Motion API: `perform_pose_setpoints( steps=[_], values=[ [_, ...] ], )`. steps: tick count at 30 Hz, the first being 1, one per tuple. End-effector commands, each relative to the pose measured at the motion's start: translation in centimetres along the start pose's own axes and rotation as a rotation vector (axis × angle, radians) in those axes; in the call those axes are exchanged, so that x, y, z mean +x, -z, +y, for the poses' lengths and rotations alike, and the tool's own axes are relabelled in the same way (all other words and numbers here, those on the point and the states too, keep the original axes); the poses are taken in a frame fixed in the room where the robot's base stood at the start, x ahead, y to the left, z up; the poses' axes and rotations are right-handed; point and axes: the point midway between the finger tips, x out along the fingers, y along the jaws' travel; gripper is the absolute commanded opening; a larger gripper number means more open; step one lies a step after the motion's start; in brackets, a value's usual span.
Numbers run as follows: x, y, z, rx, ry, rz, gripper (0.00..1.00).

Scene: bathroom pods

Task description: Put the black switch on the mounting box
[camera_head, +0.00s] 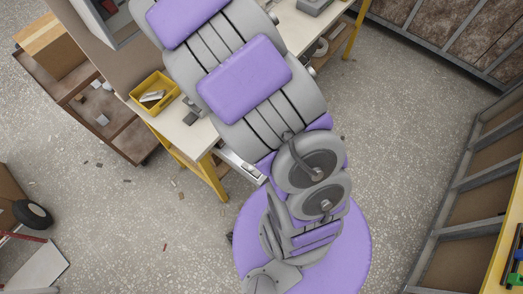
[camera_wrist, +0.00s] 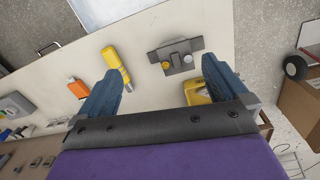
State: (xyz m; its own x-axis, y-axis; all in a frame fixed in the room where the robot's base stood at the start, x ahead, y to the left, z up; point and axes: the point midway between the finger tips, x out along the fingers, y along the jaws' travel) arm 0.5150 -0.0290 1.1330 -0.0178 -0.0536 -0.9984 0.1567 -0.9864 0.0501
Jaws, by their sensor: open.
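In the wrist view my gripper (camera_wrist: 160,64) is open, its two blue fingers wide apart with nothing between them. Beyond the fingertips a dark grey plate-like piece (camera_wrist: 177,47) lies on the pale worktop, with one yellow and one grey round knob on it. It may be the mounting box or the switch; I cannot tell which. No plainly black switch can be picked out. In the head view my arm covers much of the worktop and my gripper cannot be seen.
A yellow bin (camera_head: 155,92) holding small items stands on the workbench (camera_head: 193,136). In the wrist view a yellow tool (camera_wrist: 115,63) and an orange item (camera_wrist: 78,88) lie near the left finger. A brown cart (camera_head: 112,128) stands left of the bench. The floor right of my arm is clear.

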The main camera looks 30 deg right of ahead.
Motion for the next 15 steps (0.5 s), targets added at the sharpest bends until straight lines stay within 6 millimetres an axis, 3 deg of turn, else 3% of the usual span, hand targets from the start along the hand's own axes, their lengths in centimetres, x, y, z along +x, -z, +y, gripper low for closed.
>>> perform_pose_setpoints(
  steps=[6, 15],
  values=[
    [-4.2, -7.8, -0.5, 0.109, -0.001, -0.021, 1.0],
    [-6.7, -19.2, -3.5, 0.186, 0.037, -0.069, 1.0]
  ],
)
